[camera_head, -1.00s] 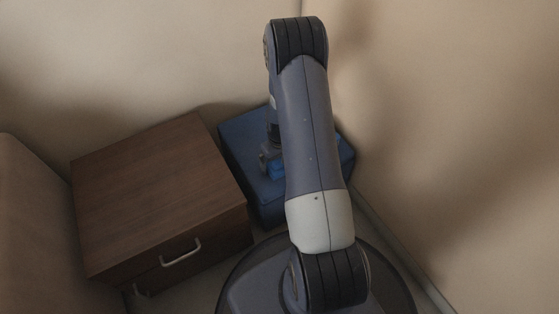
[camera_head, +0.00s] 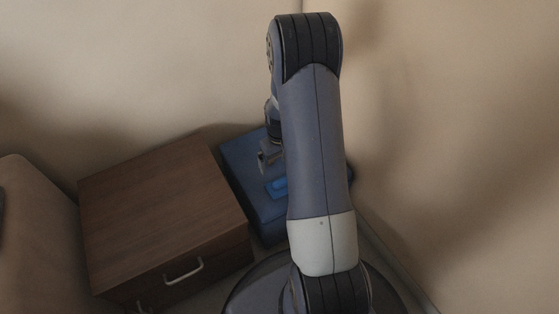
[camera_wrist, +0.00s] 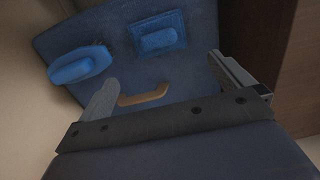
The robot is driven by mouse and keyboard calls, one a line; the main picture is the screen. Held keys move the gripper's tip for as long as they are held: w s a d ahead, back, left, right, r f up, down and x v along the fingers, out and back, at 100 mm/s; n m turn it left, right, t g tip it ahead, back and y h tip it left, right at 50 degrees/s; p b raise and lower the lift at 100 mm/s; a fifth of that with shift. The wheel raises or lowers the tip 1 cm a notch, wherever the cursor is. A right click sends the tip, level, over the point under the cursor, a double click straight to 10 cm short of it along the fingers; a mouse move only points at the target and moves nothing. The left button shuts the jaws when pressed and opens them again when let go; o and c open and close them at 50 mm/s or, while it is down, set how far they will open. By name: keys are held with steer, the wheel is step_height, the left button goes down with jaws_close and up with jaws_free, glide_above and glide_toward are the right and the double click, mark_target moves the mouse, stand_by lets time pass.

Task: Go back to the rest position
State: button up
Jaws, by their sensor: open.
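My gripper (camera_wrist: 165,85) is open in the wrist view, its two fingers spread apart with nothing between them. In the head view my gripper (camera_head: 268,160) shows partly behind my arm, above a blue box (camera_head: 240,160) in the corner. In the wrist view the blue box (camera_wrist: 195,68) has two lighter blue pieces on it, one at the left (camera_wrist: 80,66) and one near the middle (camera_wrist: 158,40). A tan handle (camera_wrist: 145,95) shows below them. My arm hides much of the box in the head view.
A brown wooden cabinet (camera_head: 155,205) with a metal handle (camera_head: 184,271) stands left of the box. A brownish rounded piece of furniture (camera_head: 35,235) is at the far left. Beige walls (camera_head: 450,130) meet behind the box and close in on the right.

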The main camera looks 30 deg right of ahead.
steer(key=shift+f+b, duration=1.4)
steer(key=shift+f, duration=2.9)
steer(key=shift+f, duration=0.1)
steer(key=shift+f+b, duration=0.8)
steer(key=shift+f, duration=1)
step_height(320, 180, up, 11)
steer(key=p, duration=0.4)
steer(key=shift+p, duration=0.3)
step_height(320, 180, up, 34)
steer(key=p, duration=2.9)
glide_above(280, 179)
steer(key=a, duration=1.3)
steer(key=shift+s+a+r+p, duration=0.15)
steer(key=shift+a+r+p, duration=0.05)
steer(key=shift+r+p, duration=0.3)
steer(key=shift+s+a+r+p, duration=0.15)
steer(key=shift+r+p, duration=0.2)
steer(key=shift+r, duration=0.2)
